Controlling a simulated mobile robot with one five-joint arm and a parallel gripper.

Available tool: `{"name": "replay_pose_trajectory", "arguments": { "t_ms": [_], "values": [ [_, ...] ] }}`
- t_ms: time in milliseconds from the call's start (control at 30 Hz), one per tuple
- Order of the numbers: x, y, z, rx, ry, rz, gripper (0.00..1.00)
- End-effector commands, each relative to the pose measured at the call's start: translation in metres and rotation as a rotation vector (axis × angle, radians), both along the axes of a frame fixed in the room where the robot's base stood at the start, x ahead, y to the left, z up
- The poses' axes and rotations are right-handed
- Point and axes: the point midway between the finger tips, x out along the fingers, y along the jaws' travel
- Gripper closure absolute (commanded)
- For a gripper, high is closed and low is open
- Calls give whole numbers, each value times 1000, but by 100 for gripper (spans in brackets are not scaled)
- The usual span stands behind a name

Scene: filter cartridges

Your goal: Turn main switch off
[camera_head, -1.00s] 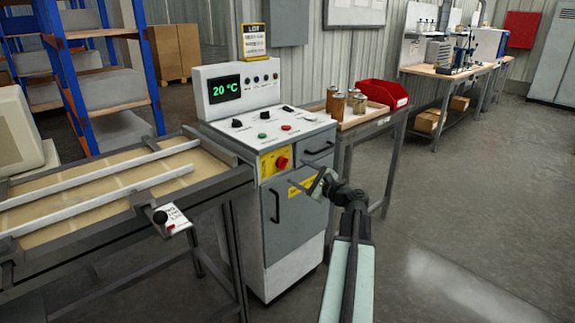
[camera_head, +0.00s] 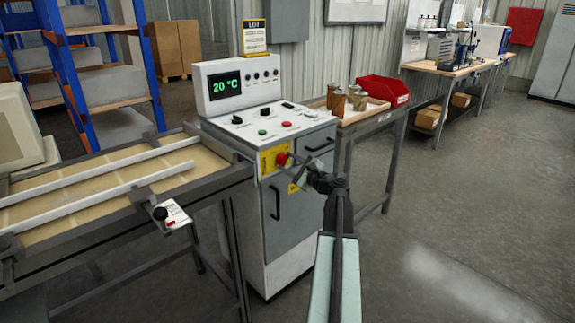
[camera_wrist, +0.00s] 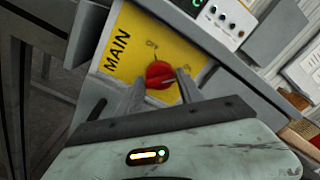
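The main switch is a red rotary knob (camera_head: 282,159) on a yellow plate (camera_head: 267,163) on the front of the grey control cabinet. In the wrist view the knob (camera_wrist: 160,75) sits on the yellow plate (camera_wrist: 128,52), which reads "MAIN". Small position marks are beside the knob, too small to read surely. The knob's grip ridge runs roughly sideways in that view. My gripper (camera_head: 291,167) is in front of the knob. In the wrist view my gripper (camera_wrist: 160,80) is open, with one finger on each side of the knob and visible gaps. Fingertip depth is unclear.
The cabinet top holds a display (camera_head: 225,85) reading 20 °C and several small knobs and buttons. A conveyor table (camera_head: 100,190) adjoins on the left. A bench with jars and a red bin (camera_head: 383,90) stands on the right. The floor (camera_head: 450,220) at right is clear.

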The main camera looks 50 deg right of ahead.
Motion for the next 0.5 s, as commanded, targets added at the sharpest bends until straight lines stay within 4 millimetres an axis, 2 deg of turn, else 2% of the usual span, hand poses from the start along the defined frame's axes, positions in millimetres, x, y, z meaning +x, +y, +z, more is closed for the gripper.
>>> {"name": "replay_pose_trajectory", "arguments": {
  "t_ms": [267,500],
  "values": [
    [3,-1,-2,-45,10,23,98],
    [3,-2,-2,-187,21,21,98]
  ]
}}
